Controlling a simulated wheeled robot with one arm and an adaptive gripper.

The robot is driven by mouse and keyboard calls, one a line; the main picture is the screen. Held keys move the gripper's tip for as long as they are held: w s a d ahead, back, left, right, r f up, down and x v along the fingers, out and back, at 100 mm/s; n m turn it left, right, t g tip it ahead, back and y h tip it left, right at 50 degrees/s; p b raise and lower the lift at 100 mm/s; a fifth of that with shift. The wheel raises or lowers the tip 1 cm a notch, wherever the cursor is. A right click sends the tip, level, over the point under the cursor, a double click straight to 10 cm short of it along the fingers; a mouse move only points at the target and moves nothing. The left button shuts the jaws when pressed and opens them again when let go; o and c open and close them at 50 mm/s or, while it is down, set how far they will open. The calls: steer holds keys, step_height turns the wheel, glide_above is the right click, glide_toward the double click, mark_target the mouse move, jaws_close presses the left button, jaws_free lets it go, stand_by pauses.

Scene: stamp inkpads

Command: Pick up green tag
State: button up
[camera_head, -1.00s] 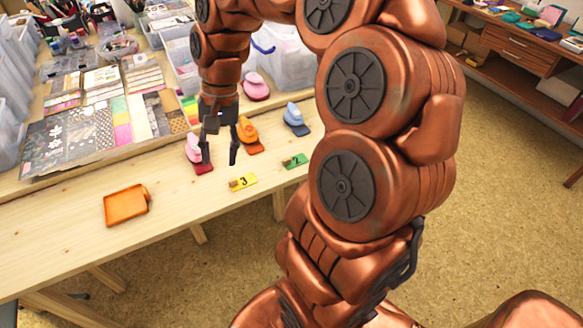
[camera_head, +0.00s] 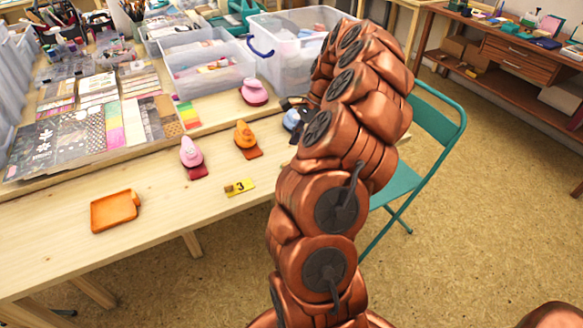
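The green tag is not visible now; my arm covers the part of the table where it lay. My gripper is almost wholly hidden behind my arm. Only a small dark piece, probably part of it, shows beside the blue stamp (camera_head: 291,121), at the arm's left edge. Whether the fingers are open or hold anything cannot be seen. A yellow tag (camera_head: 239,187) marked 3 lies on the wooden table (camera_head: 165,225) near its front edge.
A pink stamp (camera_head: 191,153) and an orange stamp (camera_head: 245,138) stand behind the yellow tag. Another pink stamp (camera_head: 254,92) is farther back. An orange tray (camera_head: 114,211) lies at left. Clear bins (camera_head: 290,50) stand at the back. A teal chair (camera_head: 437,125) is at right.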

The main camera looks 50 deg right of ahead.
steer(key=shift+w+p+x, duration=0.15)
steer(key=shift+p+x, duration=0.05)
steer(key=shift+x, duration=1.5)
steer(key=shift+w+p+x, duration=0.15)
steer(key=shift+x, duration=1.55)
steer(key=shift+a+r, duration=0.15)
jaws_close()
